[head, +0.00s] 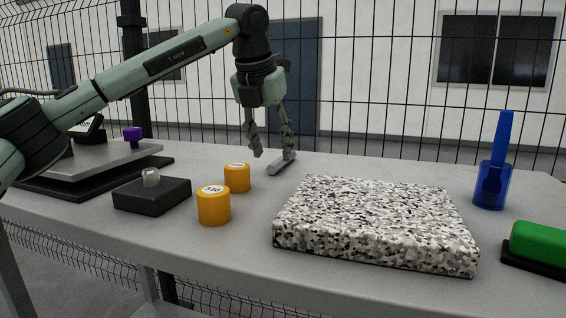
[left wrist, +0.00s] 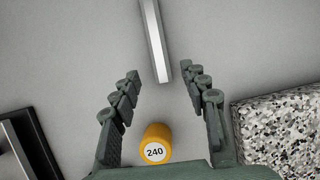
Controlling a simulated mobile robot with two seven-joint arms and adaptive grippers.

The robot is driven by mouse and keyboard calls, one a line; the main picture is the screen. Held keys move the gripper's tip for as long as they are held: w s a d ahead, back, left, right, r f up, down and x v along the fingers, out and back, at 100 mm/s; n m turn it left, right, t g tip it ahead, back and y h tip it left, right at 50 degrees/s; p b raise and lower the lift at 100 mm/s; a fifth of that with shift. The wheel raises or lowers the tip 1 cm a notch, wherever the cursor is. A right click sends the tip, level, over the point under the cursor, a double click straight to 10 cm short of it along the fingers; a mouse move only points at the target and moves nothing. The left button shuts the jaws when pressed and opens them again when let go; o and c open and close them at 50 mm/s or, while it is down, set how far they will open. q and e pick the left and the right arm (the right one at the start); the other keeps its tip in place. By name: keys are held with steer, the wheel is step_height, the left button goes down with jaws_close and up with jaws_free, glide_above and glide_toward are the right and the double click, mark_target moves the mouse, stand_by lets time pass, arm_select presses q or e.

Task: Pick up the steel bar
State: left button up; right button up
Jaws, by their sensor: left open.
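The steel bar (head: 282,164) lies on the grey table, behind the speckled stone block and near the far edge. In the left wrist view the steel bar (left wrist: 154,40) runs from the top edge down to between the fingertips. My left gripper (head: 272,154) is open and points down over the bar's near part. In the left wrist view the fingers of my left gripper (left wrist: 162,76) stand apart on both sides of the bar's end. Whether they touch it cannot be told. My right gripper is not in view.
Two orange cylinders, a front one (head: 214,206) and a rear one (head: 237,178), stand left of the speckled block (head: 375,250). A black block (head: 150,194) and a dark-based plate (head: 100,165) are at left. A blue holder (head: 491,187) and green block (head: 538,243) are at right.

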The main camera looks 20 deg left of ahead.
mark_target(275, 162)
arm_select(q)
steer(key=x, duration=0.3)
steer(key=shift+f, duration=0.15)
jaws_close()
steer(key=shift+d, duration=0.1)
